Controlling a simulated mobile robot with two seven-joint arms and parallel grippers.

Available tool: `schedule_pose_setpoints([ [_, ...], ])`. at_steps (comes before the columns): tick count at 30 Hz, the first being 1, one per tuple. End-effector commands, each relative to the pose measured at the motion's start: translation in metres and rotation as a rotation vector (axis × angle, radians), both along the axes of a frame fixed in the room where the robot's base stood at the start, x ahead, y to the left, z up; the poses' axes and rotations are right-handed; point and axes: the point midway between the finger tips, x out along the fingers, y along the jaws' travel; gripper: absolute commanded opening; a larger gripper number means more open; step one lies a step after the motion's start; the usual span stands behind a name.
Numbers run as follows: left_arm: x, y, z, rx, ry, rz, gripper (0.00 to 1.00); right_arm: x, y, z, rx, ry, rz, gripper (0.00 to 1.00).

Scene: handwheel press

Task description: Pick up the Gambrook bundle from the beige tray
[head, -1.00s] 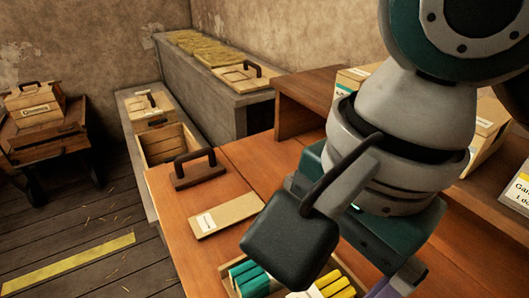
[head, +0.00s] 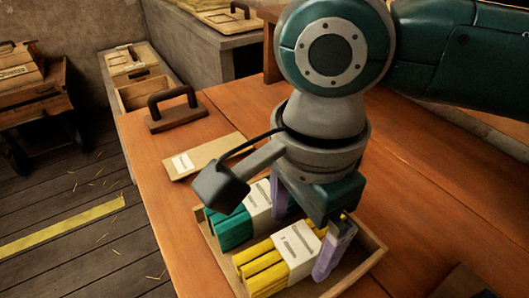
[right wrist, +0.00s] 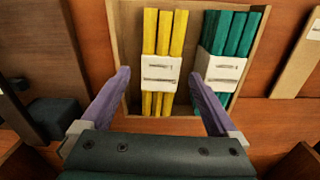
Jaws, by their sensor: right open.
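The beige tray (head: 368,268) is on the wooden table and also shows in the right wrist view (right wrist: 134,50). It holds a bundle of yellow sticks (head: 262,266) and a bundle of teal sticks (head: 232,230), each with a white paper band. The band print is too small to read, so I cannot tell which is Gambrook. My right gripper (head: 307,222), with purple fingers, is open and empty over the tray. In the right wrist view, its fingers (right wrist: 159,78) lie either side of the yellow bundle (right wrist: 163,38), the right one toward the teal bundle (right wrist: 228,35). My left gripper is out of view.
A flat beige board (head: 208,160) with a white label lies behind the tray. A dark handle on a wooden base (head: 174,110) stands beyond it. An open wooden box (head: 143,92) sits on the ledge further back.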

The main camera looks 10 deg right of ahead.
Motion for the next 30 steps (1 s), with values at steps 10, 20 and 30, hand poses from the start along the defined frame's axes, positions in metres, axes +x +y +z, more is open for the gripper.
schedule_pose_setpoints([
  [10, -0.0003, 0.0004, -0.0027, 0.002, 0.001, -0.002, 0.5, -0.0001, 0.0002, -0.0098, 0.0, -0.001, 0.002, 0.94],
  [20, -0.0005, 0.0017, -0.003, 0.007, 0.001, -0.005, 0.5, -0.0002, 0.0001, -0.0096, 0.0, -0.001, 0.002, 0.57],
  [30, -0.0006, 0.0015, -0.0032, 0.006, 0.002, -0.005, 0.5, -0.0002, 0.0001, -0.0096, 0.0, -0.001, 0.001, 0.18],
])
